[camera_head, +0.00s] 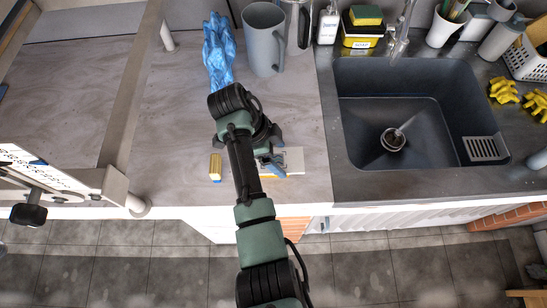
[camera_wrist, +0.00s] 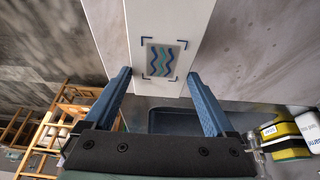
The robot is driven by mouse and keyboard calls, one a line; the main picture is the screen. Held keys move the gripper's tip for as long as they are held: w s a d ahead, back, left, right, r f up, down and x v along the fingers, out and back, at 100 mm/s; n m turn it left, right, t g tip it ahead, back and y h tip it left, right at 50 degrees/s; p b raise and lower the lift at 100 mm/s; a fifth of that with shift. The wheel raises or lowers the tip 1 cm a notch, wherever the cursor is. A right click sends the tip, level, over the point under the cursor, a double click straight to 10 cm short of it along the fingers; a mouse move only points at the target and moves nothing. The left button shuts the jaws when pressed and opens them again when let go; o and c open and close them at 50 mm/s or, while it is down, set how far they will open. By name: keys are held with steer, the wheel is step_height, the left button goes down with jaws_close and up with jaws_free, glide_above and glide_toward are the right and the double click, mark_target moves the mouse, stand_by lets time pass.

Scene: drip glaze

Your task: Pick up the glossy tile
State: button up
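The tile (camera_wrist: 160,60) is a small square with wavy blue and teal stripes. In the wrist view it lies flat inside dark corner marks on a white board (camera_wrist: 205,12). My gripper (camera_wrist: 158,76) is open, its two blue fingers spread to the left and right of the tile, with nothing between them. In the head view my gripper (camera_head: 268,152) hangs over the white board (camera_head: 296,160) near the counter's front edge. There the arm and gripper hide most of the board, and I cannot make out the tile.
A yellow-and-blue block (camera_head: 215,167) stands just left of the gripper. Behind are a blue glove (camera_head: 218,52) and a grey pitcher (camera_head: 264,40). A dark sink (camera_head: 365,130) is to the right, with a yellow soap box (camera_head: 361,32) behind it.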

steer(key=c, duration=0.9)
steer(key=shift+r, duration=0.2)
